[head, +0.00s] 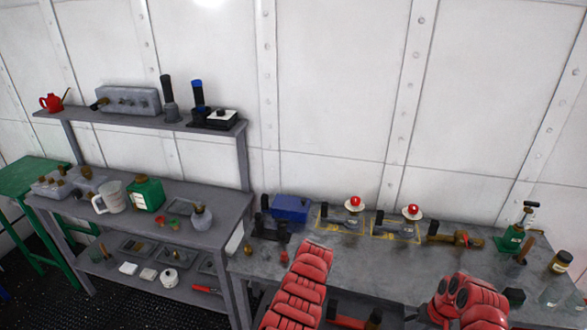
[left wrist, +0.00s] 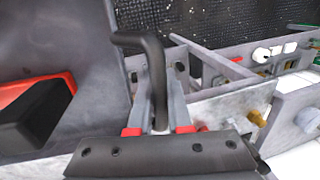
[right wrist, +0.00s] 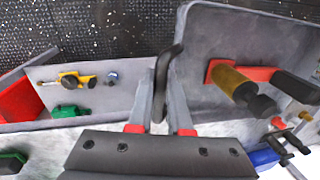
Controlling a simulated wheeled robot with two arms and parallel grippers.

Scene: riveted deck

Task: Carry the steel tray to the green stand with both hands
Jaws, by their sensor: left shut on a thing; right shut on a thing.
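The grey steel tray shows in part in the left wrist view (left wrist: 90,60) and the right wrist view (right wrist: 235,30), with a bent black handle at each end. My left gripper (left wrist: 160,125) is shut on one handle (left wrist: 155,55). My right gripper (right wrist: 160,120) is shut on the other handle (right wrist: 162,75). Red and black items lie in the tray, one with a brass-coloured part (right wrist: 232,82). In the head view my arms hide most of the tray, and both grippers are out of sight. The green stand (head: 30,172) is at the far left, partly behind the grey shelf unit.
A grey shelf unit (head: 205,190) with jugs and tools stands between the stand and the grey workbench (head: 455,252). The bench holds a blue box (head: 291,208), two red-topped devices and several bottles. Dark textured floor (head: 60,270) shows at the lower left.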

